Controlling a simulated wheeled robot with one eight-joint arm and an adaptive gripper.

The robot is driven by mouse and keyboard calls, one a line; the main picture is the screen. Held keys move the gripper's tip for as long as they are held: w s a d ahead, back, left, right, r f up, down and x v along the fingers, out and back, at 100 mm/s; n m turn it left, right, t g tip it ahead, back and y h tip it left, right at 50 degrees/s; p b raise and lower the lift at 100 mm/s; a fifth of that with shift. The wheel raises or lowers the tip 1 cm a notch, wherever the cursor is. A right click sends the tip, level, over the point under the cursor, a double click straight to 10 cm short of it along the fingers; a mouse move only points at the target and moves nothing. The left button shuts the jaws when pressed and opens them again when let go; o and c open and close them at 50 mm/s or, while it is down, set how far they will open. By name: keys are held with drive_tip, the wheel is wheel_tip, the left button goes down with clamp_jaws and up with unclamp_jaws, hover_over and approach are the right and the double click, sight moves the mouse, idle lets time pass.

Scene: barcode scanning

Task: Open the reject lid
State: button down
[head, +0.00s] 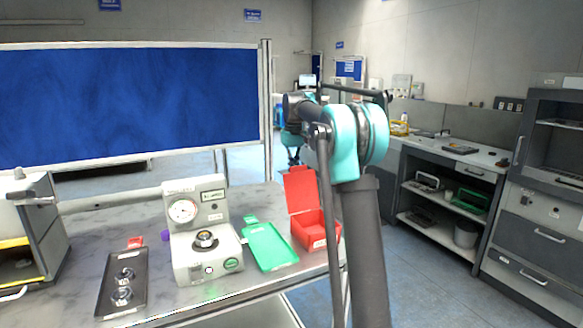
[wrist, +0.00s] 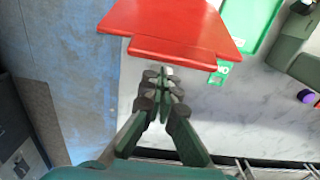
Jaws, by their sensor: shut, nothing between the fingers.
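The red reject box (head: 316,232) stands on the table right of the green tray. Its red lid (head: 299,189) is raised, standing up from the back edge of the box. In the wrist view the lid (wrist: 175,28) fills the top middle, its lipped edge towards my fingers and the box interior hidden. My gripper (wrist: 165,80) is shut and empty, with its fingertips at the lid's lip; I cannot tell whether they touch it. In the head view my arm rises right of the box, and I cannot make out the fingers there.
A green tray (head: 268,247) lies left of the box. A grey device with a dial (head: 205,250) and a black tray (head: 107,297) with two round metal parts stand further left. A purple item (wrist: 306,97) shows beside the device. Open floor lies right of the table.

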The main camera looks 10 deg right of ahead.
sight(299, 167)
drive_tip(key=shift+s+d+r, duration=0.2)
drive_tip(key=shift+s+r, duration=0.05)
drive_tip(key=shift+s, duration=0.35)
drive_tip(key=shift+s+d+r+t, duration=0.15)
drive_tip(key=shift+s+r+t, duration=0.15)
drive_tip(key=shift+s, duration=0.15)
drive_tip(key=shift+s+d+r+t, duration=0.1)
drive_tip(key=shift+s+r+t, duration=0.05)
drive_tip(key=shift+s+t, duration=0.2)
drive_tip(key=shift+s+d+r, duration=0.2)
drive_tip(key=shift+s+r, duration=0.1)
drive_tip(key=shift+s, duration=0.35)
